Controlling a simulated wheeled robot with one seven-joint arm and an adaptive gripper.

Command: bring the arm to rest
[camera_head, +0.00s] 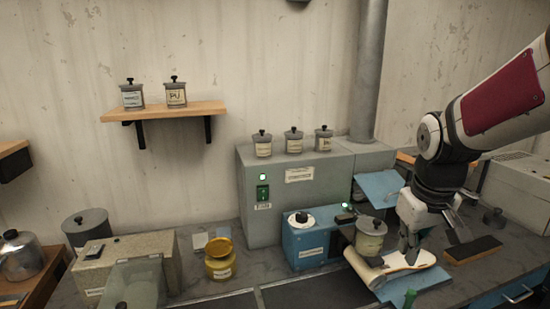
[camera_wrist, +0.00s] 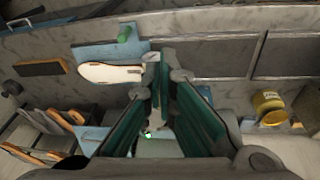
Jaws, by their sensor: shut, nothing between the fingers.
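My gripper (camera_head: 408,254) is on the right of the head view, pointing down, just over or in front of a pale sole (camera_head: 425,258) on the workbench. I cannot tell from the head view whether it touches the sole. In the wrist view my gripper (camera_wrist: 165,58) has its fingertips together with nothing between them. There the sole (camera_wrist: 110,73) lies left of the fingertips on a blue mat (camera_wrist: 88,54). My arm comes in from the right side of the head view.
A lidded grey pot (camera_head: 370,238) stands close left of my gripper, beside a blue machine (camera_head: 310,255). A dark brush-like block (camera_head: 473,250) lies to the right. A yellow jar (camera_head: 220,262) stands further left. A wall shelf (camera_head: 165,112) holds two jars.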

